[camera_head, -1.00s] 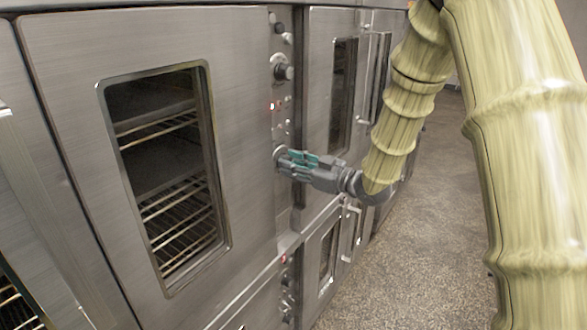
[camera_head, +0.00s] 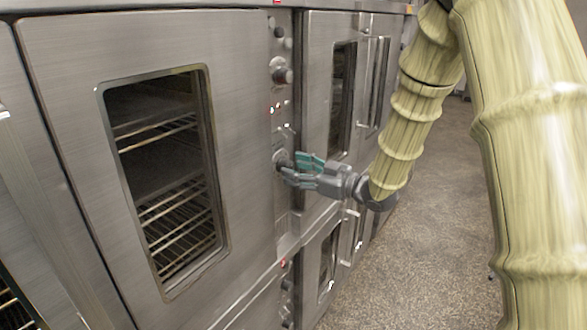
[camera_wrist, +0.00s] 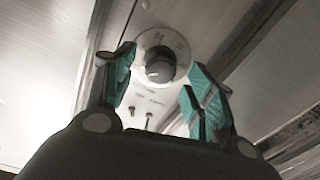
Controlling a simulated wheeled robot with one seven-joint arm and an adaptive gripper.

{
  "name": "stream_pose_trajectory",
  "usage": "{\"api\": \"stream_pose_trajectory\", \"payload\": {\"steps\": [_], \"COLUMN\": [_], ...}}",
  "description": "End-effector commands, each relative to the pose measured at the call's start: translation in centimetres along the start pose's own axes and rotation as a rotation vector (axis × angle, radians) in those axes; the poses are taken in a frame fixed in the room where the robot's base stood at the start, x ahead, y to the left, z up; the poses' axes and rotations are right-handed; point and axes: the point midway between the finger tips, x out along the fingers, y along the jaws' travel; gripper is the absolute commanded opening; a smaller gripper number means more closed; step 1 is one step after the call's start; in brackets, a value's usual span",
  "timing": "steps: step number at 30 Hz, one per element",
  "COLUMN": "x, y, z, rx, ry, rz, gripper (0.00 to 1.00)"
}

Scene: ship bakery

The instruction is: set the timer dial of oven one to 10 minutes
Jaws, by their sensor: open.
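The timer dial (camera_wrist: 160,66) is a dark round knob on a pale plate with printed marks, on the oven's narrow control strip. In the wrist view it shows between and beyond my two teal-padded fingers. My gripper (camera_wrist: 160,88) is open, with a finger on each side of the dial's line and a gap around the knob. In the head view my gripper (camera_head: 281,164) points at the lower part of the control strip, and its fingers partly hide the dial (camera_head: 279,157). I cannot read the dial's setting.
The steel oven door (camera_head: 240,120) with a window onto wire racks is left of the strip. Another knob (camera_head: 281,72) and small lights sit higher on the strip. A second oven (camera_head: 318,90) stands to the right. Speckled floor (camera_head: 430,240) lies open at the right.

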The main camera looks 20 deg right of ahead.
Motion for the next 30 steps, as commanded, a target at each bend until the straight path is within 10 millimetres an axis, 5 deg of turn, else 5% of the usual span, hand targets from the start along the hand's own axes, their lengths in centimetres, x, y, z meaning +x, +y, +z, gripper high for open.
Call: {"api": "stream_pose_trajectory", "payload": {"steps": [15,30], "x": [-8.8,-10.4], "y": [0.1,0.1], "z": [0.0,0.0], "rx": [-0.001,-0.001], "ry": [0.0,0.0], "rz": [0.002,0.001], "gripper": [0.55,0.55]}}
